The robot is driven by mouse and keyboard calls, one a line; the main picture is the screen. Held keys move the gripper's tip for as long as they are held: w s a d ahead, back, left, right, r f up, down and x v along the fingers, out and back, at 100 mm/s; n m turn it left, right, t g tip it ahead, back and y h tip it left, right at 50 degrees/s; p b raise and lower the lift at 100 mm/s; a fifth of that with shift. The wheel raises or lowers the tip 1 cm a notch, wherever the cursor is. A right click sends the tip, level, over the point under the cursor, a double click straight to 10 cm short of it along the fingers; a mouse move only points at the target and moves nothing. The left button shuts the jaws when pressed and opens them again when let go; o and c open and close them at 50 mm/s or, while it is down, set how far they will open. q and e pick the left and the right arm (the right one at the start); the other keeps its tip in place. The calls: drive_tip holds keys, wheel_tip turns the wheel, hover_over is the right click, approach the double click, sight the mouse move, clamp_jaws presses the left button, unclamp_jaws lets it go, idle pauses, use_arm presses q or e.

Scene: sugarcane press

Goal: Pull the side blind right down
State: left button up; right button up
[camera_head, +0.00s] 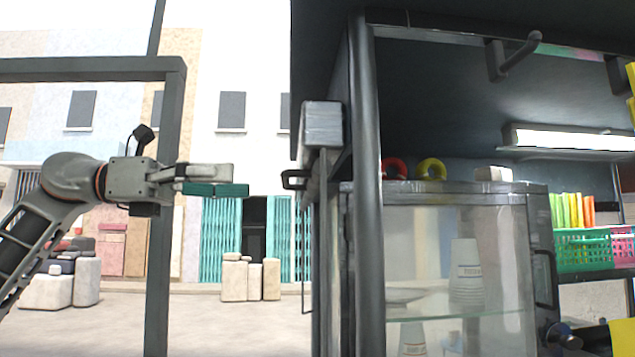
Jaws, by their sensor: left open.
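The side blind seems to be the narrow grey piece on the left side of the press stall, seen nearly edge-on, with a pale grey box-shaped housing (322,125) at its top. A dark loop handle (293,180) sticks out to the left just below the housing. How far down the blind hangs is hard to tell from this angle. My left gripper (241,181) reaches in from the left, pointing right, at about the handle's height. It is open and empty, with a visible gap in the picture between its fingertips and the handle. My right gripper is out of view.
A dark stall post (367,200) stands just right of the blind, in front of a glass cabinet (460,188) with cups. A grey frame post (164,230) stands by my left arm. A green basket (583,250) is at right. Space between gripper and handle looks clear.

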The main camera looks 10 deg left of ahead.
sight(286, 182)
use_arm(q)
drive_tip(key=shift+w+d+r+p, duration=0.1)
drive_tip(key=shift+w+d+p, duration=0.15)
drive_tip(key=shift+d, duration=1)
drive_tip(key=shift+w+d+p, duration=0.2)
drive_tip(key=shift+d, duration=1.1)
drive_tip(key=shift+w+d+r+p, duration=0.1)
drive_tip(key=shift+w+d+p, duration=0.15)
drive_tip(key=shift+d, duration=1)
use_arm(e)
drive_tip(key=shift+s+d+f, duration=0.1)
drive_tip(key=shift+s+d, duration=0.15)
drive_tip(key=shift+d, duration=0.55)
